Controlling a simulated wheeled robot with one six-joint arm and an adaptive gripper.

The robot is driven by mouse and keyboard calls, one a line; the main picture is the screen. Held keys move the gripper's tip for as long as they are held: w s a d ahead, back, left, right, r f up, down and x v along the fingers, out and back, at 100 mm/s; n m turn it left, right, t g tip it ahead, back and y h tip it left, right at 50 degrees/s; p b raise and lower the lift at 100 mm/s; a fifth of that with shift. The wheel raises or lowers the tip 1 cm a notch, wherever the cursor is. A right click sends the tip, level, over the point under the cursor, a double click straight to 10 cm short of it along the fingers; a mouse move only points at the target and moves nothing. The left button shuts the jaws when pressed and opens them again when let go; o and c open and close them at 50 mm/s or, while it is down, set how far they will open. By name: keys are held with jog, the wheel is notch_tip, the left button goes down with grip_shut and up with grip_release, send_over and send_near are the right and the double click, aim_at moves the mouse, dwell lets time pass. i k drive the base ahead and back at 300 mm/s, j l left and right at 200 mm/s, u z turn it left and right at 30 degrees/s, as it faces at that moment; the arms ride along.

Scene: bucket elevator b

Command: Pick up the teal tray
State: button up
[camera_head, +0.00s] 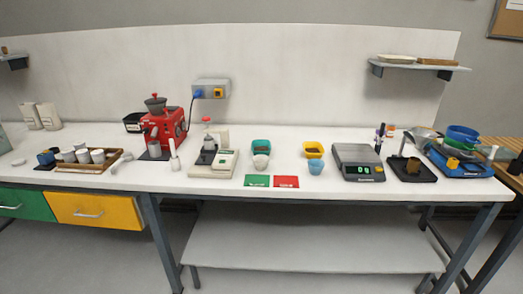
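The teal tray (254,147) is a small open container on the white bench, near the middle of the view. Something brownish shows inside it. A pale grey cup (261,161) stands right in front and hides part of its front wall; I cannot tell whether they touch. My gripper is not in view.
Right of it are a yellow tray (322,148), a light-blue cup (315,167) and a scale (358,162). Left is a white instrument (224,163). Green (257,181) and red (286,182) mats lie in front. A red grinder (172,127) stands farther left.

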aim_at(258, 146)
jog(key=i+l+u, duration=0.3)
jog(key=l, duration=0.3)
jog(key=i+l+u, duration=0.3)
jog(key=l, duration=0.4)
jog(key=i, duration=0.1)
